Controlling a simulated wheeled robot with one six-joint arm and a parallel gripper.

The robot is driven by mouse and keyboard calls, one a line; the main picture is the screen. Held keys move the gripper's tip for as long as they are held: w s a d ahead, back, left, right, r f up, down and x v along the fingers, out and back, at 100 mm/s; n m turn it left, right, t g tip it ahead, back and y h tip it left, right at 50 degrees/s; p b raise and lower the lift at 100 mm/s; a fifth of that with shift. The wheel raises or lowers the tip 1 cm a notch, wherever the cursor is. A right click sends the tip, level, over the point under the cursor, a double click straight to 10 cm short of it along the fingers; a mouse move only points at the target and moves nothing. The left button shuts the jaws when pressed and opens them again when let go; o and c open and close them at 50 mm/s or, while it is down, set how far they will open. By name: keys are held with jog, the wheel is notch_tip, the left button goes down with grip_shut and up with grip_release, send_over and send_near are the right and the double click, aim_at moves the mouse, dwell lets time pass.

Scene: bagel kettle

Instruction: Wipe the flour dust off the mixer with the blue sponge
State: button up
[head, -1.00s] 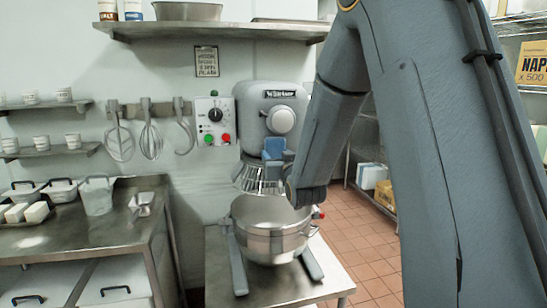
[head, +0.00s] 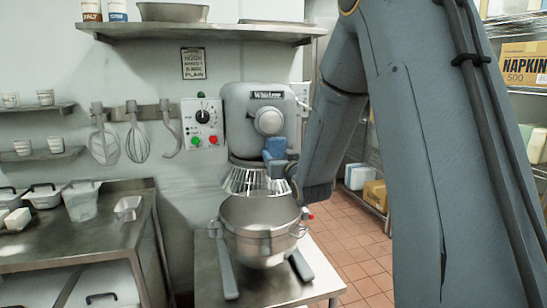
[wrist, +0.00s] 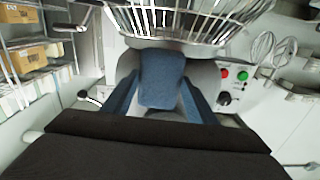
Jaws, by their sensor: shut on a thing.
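The mixer (head: 252,105) is a grey stand mixer with a round silver hub on its front, a wire guard (head: 255,181) and a steel bowl (head: 258,213) below. The blue sponge (head: 274,146) is in front of the mixer head, just under the hub. I cannot tell whether it touches the mixer. In the wrist view the sponge (wrist: 161,78) sits between the two fingers of my gripper (wrist: 160,98), which is shut on it. My wrist and arm come in from the right. No flour dust can be made out on the mixer in these views.
The mixer stands on a low steel table (head: 205,265). A control box (head: 202,122) with knob and buttons is at its left, beside hanging whisks (head: 137,144). A shelf (head: 200,31) is above. A counter with tubs (head: 82,200) stands left.

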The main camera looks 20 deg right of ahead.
jog(key=shift+a+b, duration=0.5)
jog(key=shift+a, duration=0.6)
dwell(0.6)
jog(key=shift+a, duration=0.15)
jog(key=shift+a+b, duration=0.35)
jog(key=shift+a, duration=1.65)
jog(key=shift+w+d, duration=0.1)
jog(key=shift+d, duration=1)
jog(key=shift+d, duration=0.1)
jog(key=shift+d+b, duration=0.4)
jog(key=shift+d, duration=1.7)
jog(key=shift+d, duration=0.15)
